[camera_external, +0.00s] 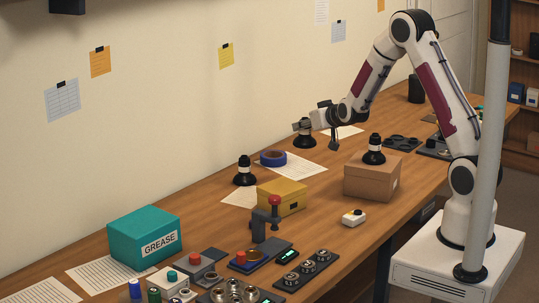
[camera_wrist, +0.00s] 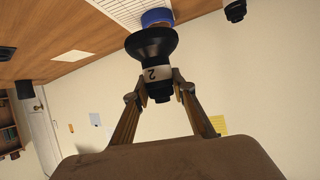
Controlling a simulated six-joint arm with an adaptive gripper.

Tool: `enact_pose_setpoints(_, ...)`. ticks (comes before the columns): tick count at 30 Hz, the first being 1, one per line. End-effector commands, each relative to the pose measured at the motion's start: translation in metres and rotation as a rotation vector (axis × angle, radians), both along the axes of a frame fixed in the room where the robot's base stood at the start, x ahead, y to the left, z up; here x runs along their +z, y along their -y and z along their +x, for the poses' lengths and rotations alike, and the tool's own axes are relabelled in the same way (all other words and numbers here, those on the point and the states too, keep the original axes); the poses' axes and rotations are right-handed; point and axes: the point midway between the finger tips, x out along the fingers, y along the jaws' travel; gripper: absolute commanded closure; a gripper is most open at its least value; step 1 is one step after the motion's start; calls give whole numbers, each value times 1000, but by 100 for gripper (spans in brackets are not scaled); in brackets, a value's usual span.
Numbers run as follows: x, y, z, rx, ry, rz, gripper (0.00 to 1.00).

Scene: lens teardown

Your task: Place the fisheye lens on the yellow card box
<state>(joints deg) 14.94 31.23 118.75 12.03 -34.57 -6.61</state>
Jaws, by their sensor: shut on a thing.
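My gripper (camera_external: 313,123) is shut on a black lens (camera_external: 304,139) with a wide flared end turned down and a pale band. In the wrist view this lens (camera_wrist: 152,47) sits between the two fingers (camera_wrist: 160,90), and its band reads "2". I cannot tell whether its lower end touches the table. Similar black lenses stand on the table (camera_external: 245,173) and on a brown box (camera_external: 373,155); no readable label shows which is the fisheye. The yellow card box (camera_external: 280,200) stands on the table, in front of and left of my gripper, with its top clear.
A red-knobbed press (camera_external: 260,222) stands close in front of the yellow box. The brown box (camera_external: 365,183) is to the right. A teal grease box (camera_external: 145,236) stands left.

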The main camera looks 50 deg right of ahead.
Motion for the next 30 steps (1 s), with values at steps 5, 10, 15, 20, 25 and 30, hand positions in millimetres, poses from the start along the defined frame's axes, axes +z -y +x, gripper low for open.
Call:
enact_pose_setpoints(5,19,-7,2,57,4,-2,100)
enact_pose_setpoints(10,32,-17,5,121,3,-1,100)
enact_pose_setpoints(15,43,-29,6,185,4,-2,100)
enact_pose_setpoints(20,51,-41,7,243,1,-2,100)
enact_pose_setpoints(25,59,-54,6,303,2,-2,100)
enact_pose_setpoints(30,65,-68,5,365,2,-2,100)
